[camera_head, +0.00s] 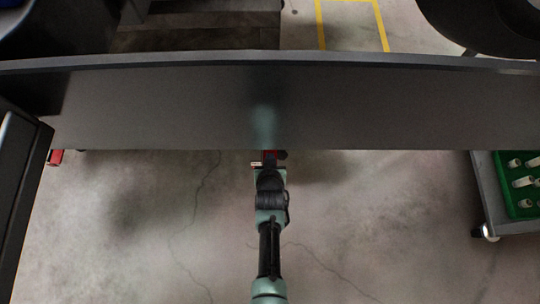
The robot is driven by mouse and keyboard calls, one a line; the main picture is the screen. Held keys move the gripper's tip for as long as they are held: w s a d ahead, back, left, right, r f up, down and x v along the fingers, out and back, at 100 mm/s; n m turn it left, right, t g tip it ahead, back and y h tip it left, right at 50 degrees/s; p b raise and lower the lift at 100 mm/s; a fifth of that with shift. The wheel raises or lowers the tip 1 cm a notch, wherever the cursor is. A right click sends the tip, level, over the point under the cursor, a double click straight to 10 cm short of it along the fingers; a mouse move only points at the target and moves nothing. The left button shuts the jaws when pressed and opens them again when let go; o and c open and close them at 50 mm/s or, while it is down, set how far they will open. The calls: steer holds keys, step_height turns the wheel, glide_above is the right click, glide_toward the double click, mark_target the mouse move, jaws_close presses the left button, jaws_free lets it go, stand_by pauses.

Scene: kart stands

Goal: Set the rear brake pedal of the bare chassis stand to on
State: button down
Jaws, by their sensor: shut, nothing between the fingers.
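A wide dark grey panel (160,105) spans the whole picture, with a faint greenish reflection at its middle. I cannot tell whether it belongs to the bare chassis stand. My arm reaches up from the bottom centre, and my gripper (268,163) is at the panel's lower edge. It is shut and empty; its fingertips are hard to make out and partly hidden by the panel. A small red part (270,154) shows right at the gripper's end, under the panel edge. I cannot tell whether it is the rear brake pedal, or whether my gripper touches it. No pedal is clearly visible.
A grey cart (489,194) with a green tray (529,209) of pale pieces stands at the right. A dark cabinet-like block (20,165) is at the left, with a red part (55,157) beside it. The cracked concrete floor around my arm is clear.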

steer(key=f+b, duration=0.1)
steer(key=f, duration=0.1)
steer(key=w+f+b, duration=0.1)
steer(key=f+b, duration=0.1)
steer(key=shift+f, duration=0.45)
steer(key=shift+s+f+b, duration=0.15)
steer(key=shift+f+b, duration=0.25)
steer(key=shift+f, duration=0.1)
steer(key=shift+s+f+b, duration=0.15)
steer(key=shift+f+b, duration=1.3)
steer(key=shift+f, duration=0.3)
